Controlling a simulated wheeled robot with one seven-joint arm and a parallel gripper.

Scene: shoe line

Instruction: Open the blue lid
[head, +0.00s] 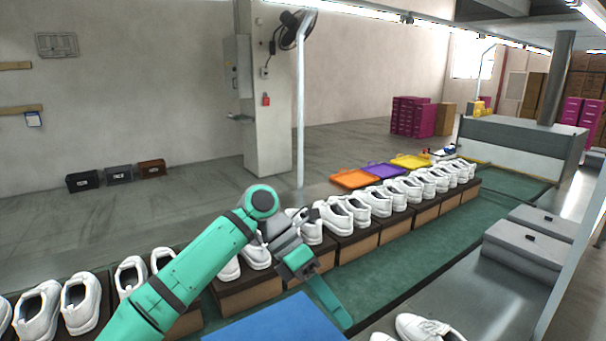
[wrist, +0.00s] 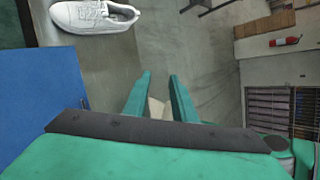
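The blue lid (head: 275,322) is a flat blue panel at the bottom middle of the head view, cut off by the frame edge. It also shows at the left of the wrist view (wrist: 42,105). How its hinge or edge is held cannot be seen. My gripper (head: 334,308) reaches down just right of the blue lid's far corner in the head view. In the wrist view its two green fingers (wrist: 160,92) stand apart, with nothing held between them. The gripper appears apart from the lid, which lies left of the fingers.
White shoes (head: 350,212) stand on a row of brown boxes along the green conveyor (head: 400,262). Orange (head: 351,179), purple (head: 385,170) and yellow (head: 410,161) trays lie behind. Grey boxes (head: 528,243) and another white shoe pair (head: 422,328) are at the right.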

